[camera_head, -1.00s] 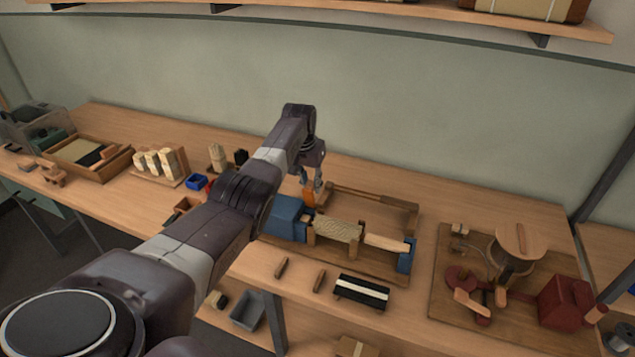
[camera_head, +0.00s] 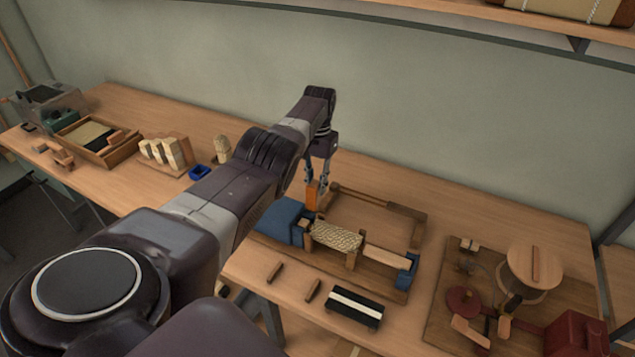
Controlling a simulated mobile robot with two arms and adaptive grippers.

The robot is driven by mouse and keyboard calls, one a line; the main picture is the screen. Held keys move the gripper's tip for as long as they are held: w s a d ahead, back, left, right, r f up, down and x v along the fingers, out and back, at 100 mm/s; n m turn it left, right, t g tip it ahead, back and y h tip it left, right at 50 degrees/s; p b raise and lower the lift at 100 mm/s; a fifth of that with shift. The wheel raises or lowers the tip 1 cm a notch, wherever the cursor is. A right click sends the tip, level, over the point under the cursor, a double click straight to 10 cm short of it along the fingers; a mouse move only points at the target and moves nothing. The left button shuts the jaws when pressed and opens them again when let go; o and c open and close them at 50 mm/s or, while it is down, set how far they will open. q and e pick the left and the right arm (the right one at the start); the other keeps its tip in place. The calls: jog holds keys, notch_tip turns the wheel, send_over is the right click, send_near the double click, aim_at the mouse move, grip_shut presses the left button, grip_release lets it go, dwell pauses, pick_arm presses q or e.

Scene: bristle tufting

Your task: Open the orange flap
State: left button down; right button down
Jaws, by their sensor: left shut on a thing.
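The orange flap (camera_head: 312,195) stands upright beside the blue block (camera_head: 283,220), at the left end of the wooden tufting fixture (camera_head: 385,272). My left gripper (camera_head: 318,186) reaches down from above and is shut on the orange flap. The flap's hinge and lower edge are too small to make out. My left arm crosses the view from the lower left and hides part of the bench. My right gripper is not in view.
A black-and-white brush block (camera_head: 355,308) and two small wooden pegs (camera_head: 274,272) lie in front of the fixture. A board with a round wooden drum (camera_head: 533,268) stands to the right. A tray (camera_head: 98,142) lies far left.

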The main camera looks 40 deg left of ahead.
pick_arm(q)
jog(key=shift+s+d+f, duration=0.1)
jog(key=shift+s+f, duration=0.05)
jog(key=shift+f, duration=0.1)
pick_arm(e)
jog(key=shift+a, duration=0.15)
pick_arm(q)
jog(key=c, duration=1.8)
grip_release()
jog(key=shift+o, duration=0.4)
jog(key=shift+w, duration=0.2)
jog(key=shift+r, duration=0.4)
notch_tip(320, 180, up, 11)
jog(key=shift+w+a, duration=0.25)
jog(key=shift+w, duration=0.15)
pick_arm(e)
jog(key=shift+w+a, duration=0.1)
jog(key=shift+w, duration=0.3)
pick_arm(q)
jog(key=shift+r, duration=0.1)
